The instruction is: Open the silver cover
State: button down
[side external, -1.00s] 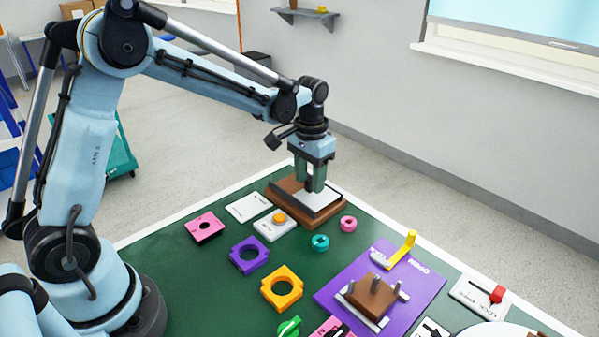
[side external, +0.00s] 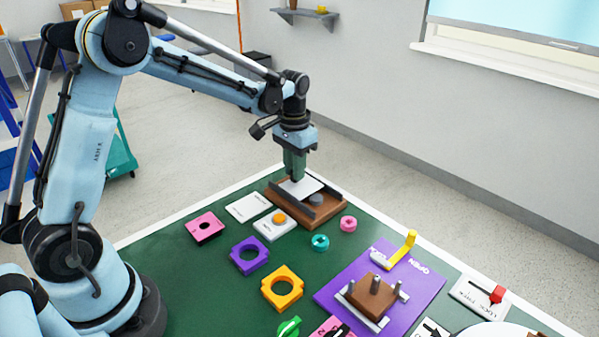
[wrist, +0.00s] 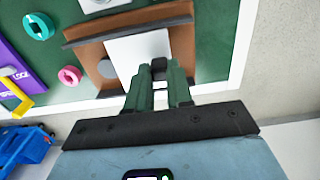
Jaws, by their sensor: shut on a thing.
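The silver cover (side external: 301,186) is a flat pale plate between two dark rails on a brown wooden base (side external: 325,217). It is slid toward the left, far part of the base. A grey round piece (side external: 316,199) shows on the uncovered part. My gripper (side external: 295,179) points down and is shut on the dark knob of the cover. In the wrist view my gripper (wrist: 158,70) has both green fingers around the dark knob (wrist: 158,64), with the pale cover (wrist: 135,48) beyond it. The grey round piece (wrist: 107,68) is beside the cover.
A pink ring (side external: 348,224) and a teal ring (side external: 320,242) lie in front of the base. A white box with an orange button (side external: 278,217) and a white plate (side external: 248,207) are to its left. The board's edge and wall lie behind.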

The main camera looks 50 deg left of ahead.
jog(key=a, duration=0.2)
jog(key=shift+a, duration=0.35)
jog(key=c, duration=1)
grip_release()
notch_tip(320, 180, up, 12)
jog(key=shift+d+r, duration=0.1)
